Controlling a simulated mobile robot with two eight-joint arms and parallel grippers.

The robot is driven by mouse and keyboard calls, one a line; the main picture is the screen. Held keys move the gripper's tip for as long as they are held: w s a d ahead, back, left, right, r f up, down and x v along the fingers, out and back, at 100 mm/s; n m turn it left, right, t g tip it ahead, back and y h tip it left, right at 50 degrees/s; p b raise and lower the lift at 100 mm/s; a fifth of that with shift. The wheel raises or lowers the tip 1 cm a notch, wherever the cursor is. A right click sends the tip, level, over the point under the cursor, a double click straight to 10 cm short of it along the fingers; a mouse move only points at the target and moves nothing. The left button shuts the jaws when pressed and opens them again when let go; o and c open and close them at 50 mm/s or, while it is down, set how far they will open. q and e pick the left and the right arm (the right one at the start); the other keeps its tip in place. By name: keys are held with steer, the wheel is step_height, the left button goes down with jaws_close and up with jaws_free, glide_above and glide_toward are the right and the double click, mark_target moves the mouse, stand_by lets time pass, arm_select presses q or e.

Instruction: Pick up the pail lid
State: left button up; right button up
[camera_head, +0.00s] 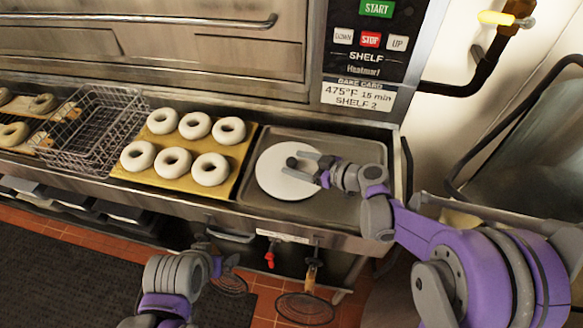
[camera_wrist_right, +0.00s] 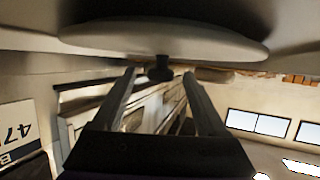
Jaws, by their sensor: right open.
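The pail lid (camera_head: 273,177) is a white disc with a dark knob (camera_head: 291,162). It lies on a metal tray (camera_head: 352,151) on the counter. My right gripper (camera_head: 296,164) reaches in from the right, low over the lid, with its fingers open. In the right wrist view the lid (camera_wrist_right: 165,38) spans the top, and its knob (camera_wrist_right: 160,70) sits in the gap between the fingertips (camera_wrist_right: 160,77), with space on both sides. My left gripper (camera_head: 214,265) is low in front of the counter; its fingers are not clear.
A tan board (camera_head: 150,191) with several pale bagels lies left of the tray. A wire basket (camera_head: 90,130) stands further left. The oven and its control panel (camera_head: 372,45) rise behind. Round strainers (camera_head: 305,309) hang below the counter's front edge.

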steer(key=shift+s, duration=0.15)
jaws_close()
stand_by(0.4)
